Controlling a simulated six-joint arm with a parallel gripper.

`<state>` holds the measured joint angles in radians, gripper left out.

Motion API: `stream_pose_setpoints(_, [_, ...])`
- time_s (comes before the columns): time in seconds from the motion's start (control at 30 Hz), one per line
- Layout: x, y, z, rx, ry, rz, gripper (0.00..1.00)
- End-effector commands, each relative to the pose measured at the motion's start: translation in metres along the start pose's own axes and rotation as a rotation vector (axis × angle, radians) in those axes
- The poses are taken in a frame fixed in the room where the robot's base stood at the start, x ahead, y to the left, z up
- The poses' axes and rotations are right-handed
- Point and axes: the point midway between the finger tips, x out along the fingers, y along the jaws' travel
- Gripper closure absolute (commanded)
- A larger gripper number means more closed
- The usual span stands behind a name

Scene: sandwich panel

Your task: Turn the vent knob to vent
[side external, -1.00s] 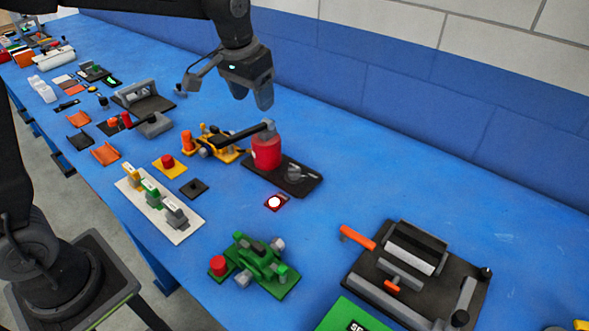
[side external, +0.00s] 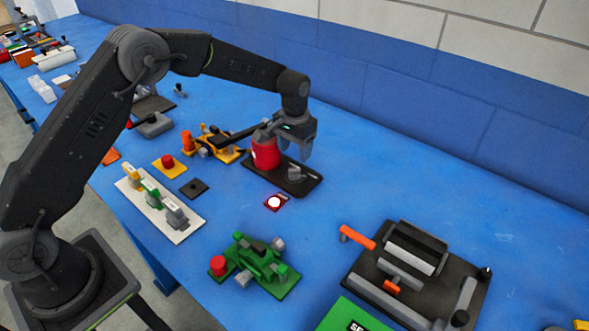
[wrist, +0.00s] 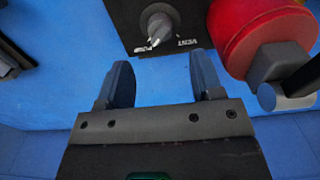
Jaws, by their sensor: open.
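The vent knob (wrist: 158,20) is a round grey knob on a black base plate (wrist: 120,20), with a pale pointer angled down-left in the wrist view. Its pointer is nearer the left label, which is hard to read, than the VENT label to the right. In the side view the knob (side external: 293,174) sits at the right part of the black plate (side external: 305,188). My gripper (wrist: 160,72) is open and empty. Its fingertips are apart from the knob, short of it in the wrist view. In the side view my gripper (side external: 302,148) hangs above and just behind the knob.
A red cylinder (wrist: 262,30) with a grey fitting stands on the same plate, close right of my fingers in the wrist view. A small red pad with a white disc (side external: 275,202) lies in front.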

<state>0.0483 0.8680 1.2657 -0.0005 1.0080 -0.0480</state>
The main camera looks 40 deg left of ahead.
Motion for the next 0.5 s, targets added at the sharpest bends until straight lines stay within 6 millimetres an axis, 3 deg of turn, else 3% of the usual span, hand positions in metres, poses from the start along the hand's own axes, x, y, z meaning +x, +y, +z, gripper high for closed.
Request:
stream_pose_setpoints(0.2, [0.044,0.0,0.001,0.0,-0.003,0.0,0.4])
stream_pose_setpoints(0.5, [0.073,0.0,0.0,0.0,0.002,0.001,0.4])
